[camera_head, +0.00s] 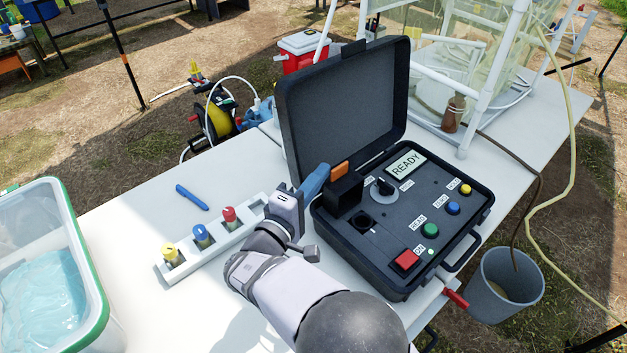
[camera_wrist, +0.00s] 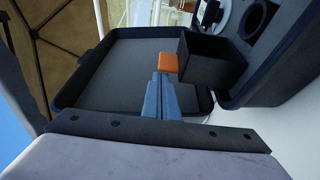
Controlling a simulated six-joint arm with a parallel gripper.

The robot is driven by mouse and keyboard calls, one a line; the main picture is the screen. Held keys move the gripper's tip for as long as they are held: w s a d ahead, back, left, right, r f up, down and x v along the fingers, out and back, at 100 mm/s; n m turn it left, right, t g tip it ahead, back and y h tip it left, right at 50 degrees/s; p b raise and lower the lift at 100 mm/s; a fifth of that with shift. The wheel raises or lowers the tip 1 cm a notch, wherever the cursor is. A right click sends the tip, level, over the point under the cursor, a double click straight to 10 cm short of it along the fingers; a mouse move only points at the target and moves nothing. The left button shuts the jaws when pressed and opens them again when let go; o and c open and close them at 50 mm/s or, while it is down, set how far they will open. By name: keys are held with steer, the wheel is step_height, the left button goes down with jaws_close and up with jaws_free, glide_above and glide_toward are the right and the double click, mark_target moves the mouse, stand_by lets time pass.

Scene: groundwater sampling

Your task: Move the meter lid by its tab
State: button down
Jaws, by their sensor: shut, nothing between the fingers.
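The meter is an open black case (camera_head: 460,233) on the white table. Its large dark lid (camera_head: 345,105) stands up at the back. Inside, at the left, is a raised black block (camera_head: 345,190) with an orange tab (camera_head: 340,169) on its upper edge; I cannot tell if it is a small hinged cover. The wrist view also shows the orange tab (camera_wrist: 168,62) and the block (camera_wrist: 210,64). My gripper (camera_head: 323,170), with blue fingers, is shut and empty, left of the block. In the wrist view its fingertips (camera_wrist: 161,78) are just short of the tab; I cannot tell whether they touch.
The case panel has a READY display (camera_head: 405,165), a black knob (camera_head: 385,187) and several coloured buttons. A white rack (camera_head: 215,246) with coloured-capped vials and a blue pen (camera_head: 192,198) lie left. A grey bucket (camera_head: 506,287) is beyond the table's right edge.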

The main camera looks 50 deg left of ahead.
steer(key=shift+d+f+b, duration=0.1)
steer(key=shift+d+b, duration=0.1)
steer(key=shift+b, duration=0.7)
steer(key=d+m+t+b, duration=0.1)
steer(key=d+m+b, duration=0.2)
steer(key=b, duration=0.8)
steer(key=d+m+t+h+b, duration=0.1)
steer(key=d+m+b, duration=0.2)
steer(key=b, duration=0.8)
steer(key=d+f+m+t+b, duration=0.1)
steer(key=d+m+b, duration=0.3)
steer(key=b, duration=0.7)
steer(key=shift+m+t, duration=0.3)
steer(key=shift+m, duration=0.4)
steer(key=d+m+b, duration=0.1)
steer(key=b, duration=0.2)
steer(key=d+f+m+h+b, duration=0.1)
steer(key=m+b, duration=0.1)
steer(key=b, duration=0.2)
steer(key=d+m+h+b, duration=0.1)
steer(key=b, duration=0.2)
steer(key=shift+f+m+t, duration=0.3)
steer(key=shift+f+t, duration=0.05)
steer(key=shift+t, duration=0.05)
steer(key=b, duration=0.1)
steer(key=d+b, duration=0.1)
steer(key=shift+f+b, duration=0.2)
steer(key=shift+b, duration=0.2)
